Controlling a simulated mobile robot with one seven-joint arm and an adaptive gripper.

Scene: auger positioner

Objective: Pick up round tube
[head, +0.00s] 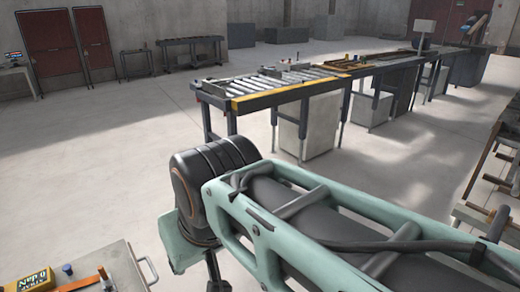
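I cannot single out a round tube with certainty in the head view. Long bar-like pieces lie on a rack (478,180) at the right edge, but their shape is too small to tell. My pale green arm fills the lower middle and right, and its dark wrist joint bends down near the bottom edge. My gripper's fingers are below the picture's edge, so whether they hold anything is hidden.
A long roller table (265,100) with yellow edging runs back to the right. A bench top (125,262) at the lower left carries a yellow box (28,281), a blue knob (67,268) and an orange-handled item. Open concrete floor (110,150) lies between.

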